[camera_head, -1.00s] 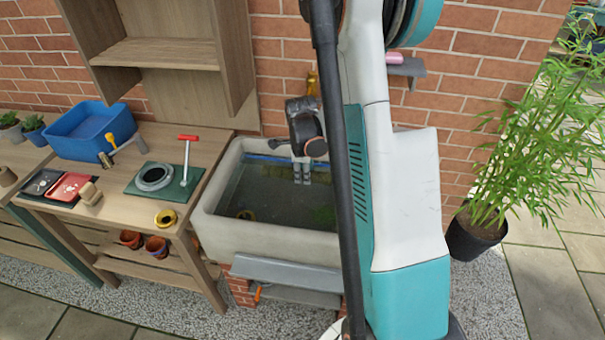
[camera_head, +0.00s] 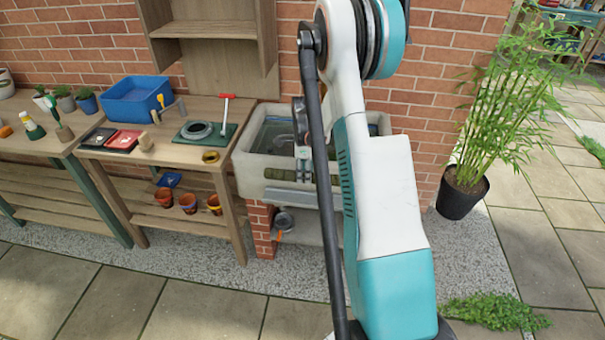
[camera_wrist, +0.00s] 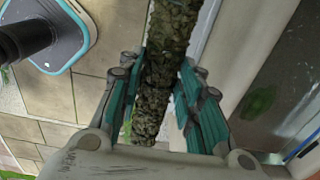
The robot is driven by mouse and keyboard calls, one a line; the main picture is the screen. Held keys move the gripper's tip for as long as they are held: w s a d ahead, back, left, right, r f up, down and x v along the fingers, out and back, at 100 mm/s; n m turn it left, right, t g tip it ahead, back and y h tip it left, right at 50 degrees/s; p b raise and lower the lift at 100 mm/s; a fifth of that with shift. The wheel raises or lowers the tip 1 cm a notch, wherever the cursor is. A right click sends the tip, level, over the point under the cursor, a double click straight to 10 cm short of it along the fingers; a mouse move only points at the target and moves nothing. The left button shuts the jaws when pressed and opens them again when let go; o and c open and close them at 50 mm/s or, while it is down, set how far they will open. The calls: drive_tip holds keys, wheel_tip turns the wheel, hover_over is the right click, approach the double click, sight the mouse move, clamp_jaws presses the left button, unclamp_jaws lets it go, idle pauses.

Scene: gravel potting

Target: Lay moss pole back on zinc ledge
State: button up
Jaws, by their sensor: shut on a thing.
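The moss pole (camera_wrist: 172,40), dark and rough with brown-green moss, runs lengthwise between my fingers in the wrist view. My gripper (camera_wrist: 160,75) is shut on it, one teal-lined finger on each side. The pole's far end leaves the top of the picture. In the head view my gripper (camera_head: 303,170) is over the front of the sink, partly behind my arm, and I cannot make out the pole clearly there. The grey zinc ledge (camera_head: 285,196) runs along the sink's front. Whether the pole touches it I cannot tell.
The stone sink (camera_head: 246,170) holds water and stands against the brick wall. A potting bench (camera_head: 190,152) with a blue tub (camera_head: 140,100) is at its left. A potted bamboo (camera_head: 462,195) stands right. Paving in front is open.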

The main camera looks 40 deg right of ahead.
drive_tip(key=shift+f, duration=0.3)
drive_tip(key=shift+w+d+f+b, duration=0.7)
drive_tip(key=shift+f+b, duration=0.65)
drive_tip(key=shift+f, duration=1.15)
drive_tip(key=shift+w+d+f+b, duration=0.65)
drive_tip(key=shift+f+b, duration=0.75)
drive_tip(key=shift+f, duration=1.1)
drive_tip(key=shift+w+d+f+b, duration=0.7)
drive_tip(key=shift+f+b, duration=0.65)
drive_tip(key=shift+f, duration=1.15)
drive_tip(key=shift+s+d+f, duration=0.15)
drive_tip(key=shift+f, duration=0.1)
drive_tip(key=o, duration=0.9)
drive_tip(key=shift+o, duration=0.2)
drive_tip(key=shift+r, duration=0.1)
wheel_tip(320, 180, up, 12)
